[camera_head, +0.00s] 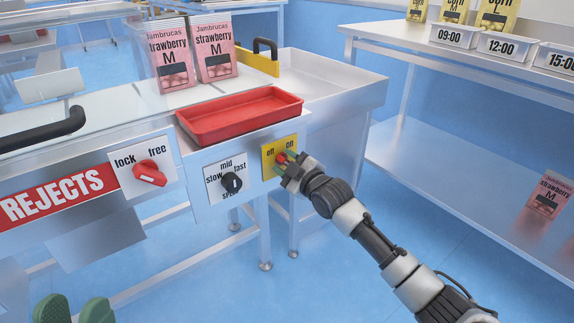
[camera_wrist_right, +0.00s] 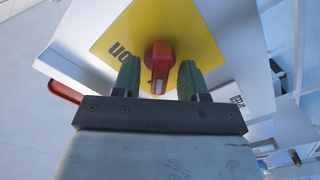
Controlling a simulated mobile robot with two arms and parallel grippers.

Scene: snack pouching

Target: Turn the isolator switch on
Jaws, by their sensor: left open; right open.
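The isolator switch is a red knob (camera_wrist_right: 158,66) on a yellow plate (camera_head: 267,167) marked "off" and "on", on the front of the conveyor bench. It is partly hidden behind my right gripper (camera_head: 283,165) in the head view. In the right wrist view, my open right gripper (camera_wrist_right: 158,80) has one green finger on each side of the knob, with small gaps visible. The knob has a pale mark on its near end. Which label the knob points to is unclear. My left gripper (camera_head: 72,311) is open and empty at the bottom left of the head view.
A speed dial (camera_head: 231,183) and a red lock/free knob (camera_head: 150,173) sit to the left of the switch. A red tray (camera_head: 240,116) rests above, with pink strawberry pouches (camera_head: 214,48) behind it. A shelf table (camera_head: 470,140) stands at right.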

